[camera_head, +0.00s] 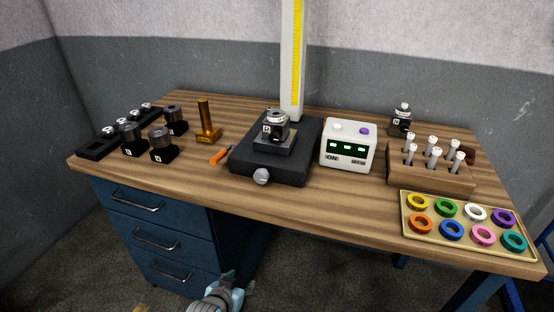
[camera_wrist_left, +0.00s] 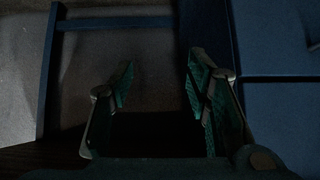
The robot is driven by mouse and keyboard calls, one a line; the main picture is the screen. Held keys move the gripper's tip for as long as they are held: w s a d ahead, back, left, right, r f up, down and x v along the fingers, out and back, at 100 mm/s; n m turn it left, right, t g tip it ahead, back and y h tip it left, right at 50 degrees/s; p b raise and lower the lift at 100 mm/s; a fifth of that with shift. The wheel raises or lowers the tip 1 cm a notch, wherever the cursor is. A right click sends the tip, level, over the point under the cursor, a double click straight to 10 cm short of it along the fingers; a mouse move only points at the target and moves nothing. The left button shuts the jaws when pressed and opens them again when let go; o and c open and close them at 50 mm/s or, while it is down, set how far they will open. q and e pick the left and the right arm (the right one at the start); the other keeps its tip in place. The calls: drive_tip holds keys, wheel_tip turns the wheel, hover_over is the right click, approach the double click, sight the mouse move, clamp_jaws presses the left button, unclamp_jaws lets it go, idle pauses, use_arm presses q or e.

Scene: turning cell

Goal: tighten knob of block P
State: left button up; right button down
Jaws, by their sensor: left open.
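Small black blocks with white letter labels stand on the table, and the letters are too small to read surely, so I cannot tell which is block P. One block (camera_head: 274,128) with a silver round top sits on the dark fixture (camera_head: 262,172) at the middle. Three blocks with dark round tops (camera_head: 163,146) stand at the left. Another block (camera_head: 402,120) with a silver knob stands at the back right. My left gripper (camera_head: 229,284) is low in front of the table, away from all blocks. Its fingers (camera_wrist_left: 160,88) are apart and empty in the left wrist view. My right gripper is not in view.
A black rack (camera_head: 97,150) with silver knobs lies far left. A white display box (camera_head: 348,160), wooden peg holder (camera_head: 420,180) and ring tray (camera_head: 404,240) are right. Blue drawers (camera_head: 150,220) are below.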

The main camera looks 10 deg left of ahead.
use_arm(q)
drive_tip(key=w+r+t, duration=0.1)
drive_tip(key=r, duration=0.7)
drive_tip(key=w+d+r+t+b, duration=0.1)
drive_tip(key=w+r+t, duration=0.1)
drive_tip(key=r, duration=0.6)
drive_tip(key=w+d+r+t, duration=0.1)
drive_tip(key=w+r+t, duration=0.1)
drive_tip(key=r, duration=0.5)
drive_tip(key=shift+w+r+h, duration=0.2)
drive_tip(key=shift+r+h, duration=0.1)
drive_tip(key=shift+r, duration=0.1)
drive_tip(key=t, duration=0.3)
approach(273, 138)
drive_tip(key=w+b, duration=0.1)
drive_tip(key=w, duration=0.2)
drive_tip(key=w+b, duration=0.1)
drive_tip(key=w, duration=0.2)
drive_tip(key=w+b, duration=0.1)
drive_tip(key=w, duration=0.2)
drive_tip(key=shift+w+d+f, duration=0.15)
drive_tip(key=shift+w+d, duration=0.05)
drive_tip(key=shift+d, duration=0.1)
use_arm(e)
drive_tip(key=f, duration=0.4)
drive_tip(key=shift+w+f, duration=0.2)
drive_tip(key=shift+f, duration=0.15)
use_arm(q)
drive_tip(key=shift+c, duration=0.5)
clamp_jaws()
